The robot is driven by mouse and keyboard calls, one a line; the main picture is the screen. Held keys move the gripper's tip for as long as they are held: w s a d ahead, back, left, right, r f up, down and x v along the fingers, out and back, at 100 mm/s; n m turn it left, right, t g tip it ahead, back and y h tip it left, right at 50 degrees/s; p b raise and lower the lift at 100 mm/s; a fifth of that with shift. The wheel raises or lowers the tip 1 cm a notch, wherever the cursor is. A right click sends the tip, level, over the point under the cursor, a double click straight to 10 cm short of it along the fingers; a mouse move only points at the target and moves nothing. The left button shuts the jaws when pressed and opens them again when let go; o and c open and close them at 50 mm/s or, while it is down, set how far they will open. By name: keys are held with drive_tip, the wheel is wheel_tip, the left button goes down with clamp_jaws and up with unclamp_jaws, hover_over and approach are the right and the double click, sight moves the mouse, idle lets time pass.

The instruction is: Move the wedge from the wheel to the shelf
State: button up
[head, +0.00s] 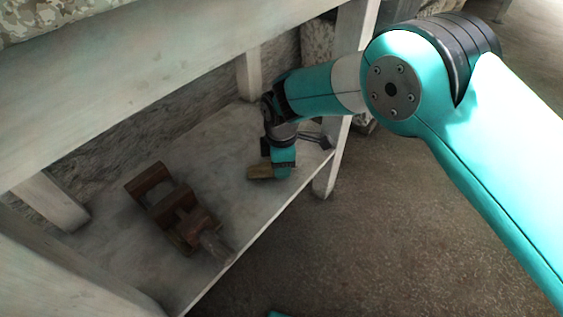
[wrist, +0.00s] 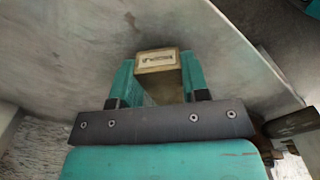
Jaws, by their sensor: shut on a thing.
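The wedge (head: 259,172) is a small tan-brown block, low over the pale shelf (head: 222,150) under the bench. My gripper (head: 277,170) is shut on it. In the wrist view the wedge (wrist: 157,64) sits between the two teal fingers of my gripper (wrist: 158,75), and a small label with dark print shows on its end face. I cannot tell whether the wedge touches the shelf board. I cannot make out the wheel in either view.
A rusty brown vise (head: 180,210) lies on the shelf, left of my gripper. A dark tool (head: 316,139) lies behind it at the right, near a white leg (head: 328,175). The bench top (head: 150,75) hangs above. Bare shelf lies between vise and wedge.

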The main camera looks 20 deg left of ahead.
drive_tip(key=shift+f, duration=0.7)
drive_tip(key=o, duration=1)
drive_tip(key=shift+r, duration=0.15)
drive_tip(key=shift+r+p, duration=1.6)
drive_tip(key=shift+r, duration=0.3)
